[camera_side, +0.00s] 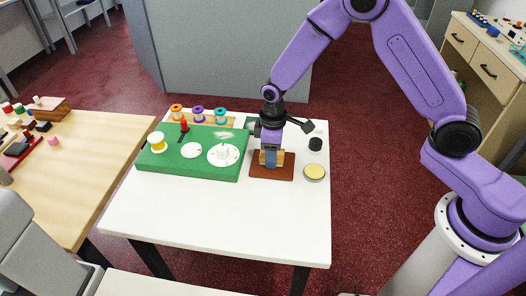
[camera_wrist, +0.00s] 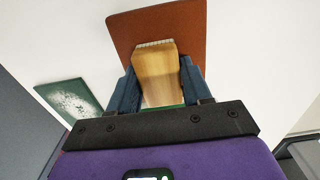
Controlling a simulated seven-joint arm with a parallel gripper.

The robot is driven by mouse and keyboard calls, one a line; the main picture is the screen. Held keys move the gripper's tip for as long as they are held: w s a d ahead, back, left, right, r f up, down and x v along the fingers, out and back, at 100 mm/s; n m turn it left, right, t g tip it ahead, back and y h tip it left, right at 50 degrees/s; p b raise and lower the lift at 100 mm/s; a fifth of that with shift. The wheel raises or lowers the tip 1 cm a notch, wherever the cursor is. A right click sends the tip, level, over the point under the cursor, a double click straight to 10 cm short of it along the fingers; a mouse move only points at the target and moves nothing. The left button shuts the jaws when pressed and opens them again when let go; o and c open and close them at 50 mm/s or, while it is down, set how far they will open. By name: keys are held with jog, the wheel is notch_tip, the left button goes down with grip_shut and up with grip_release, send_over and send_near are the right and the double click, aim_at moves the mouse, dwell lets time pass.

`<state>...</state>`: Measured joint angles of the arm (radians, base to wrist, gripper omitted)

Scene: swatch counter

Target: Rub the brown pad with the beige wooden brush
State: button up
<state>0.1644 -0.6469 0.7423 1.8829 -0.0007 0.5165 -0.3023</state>
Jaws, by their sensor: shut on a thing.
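The beige wooden brush (camera_wrist: 158,75) is between the two blue fingers of my gripper (camera_wrist: 160,85) in the wrist view, with a strip of pale bristles at its far end. My gripper (camera_side: 271,158) is shut on the brush. The brown pad (camera_side: 272,173) lies flat on the white table in the side view, and the brush (camera_side: 263,157) is over its upper part. The pad also shows in the wrist view (camera_wrist: 188,28), behind the brush. I cannot tell whether the bristles touch the pad, since the fingers hide part of the brush.
A green board (camera_side: 200,168) with white discs is left of the pad. Several colored spools (camera_side: 198,114) stand behind it. A yellow-topped round tin (camera_side: 314,172) and a small black-topped jar (camera_side: 315,145) are right of the pad. The white table's front (camera_side: 220,225) is clear.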

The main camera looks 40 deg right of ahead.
aim_at(255, 159)
jog(key=shift+s+d, duration=1.95)
jog(key=shift+w+a, duration=3.5)
jog(key=shift+w+a+r, duration=0.1)
jog(key=shift+w+a, duration=0.05)
jog(key=shift+w, duration=0.05)
notch_tip(255, 159, up, 8)
jog(key=shift+s, duration=0.1)
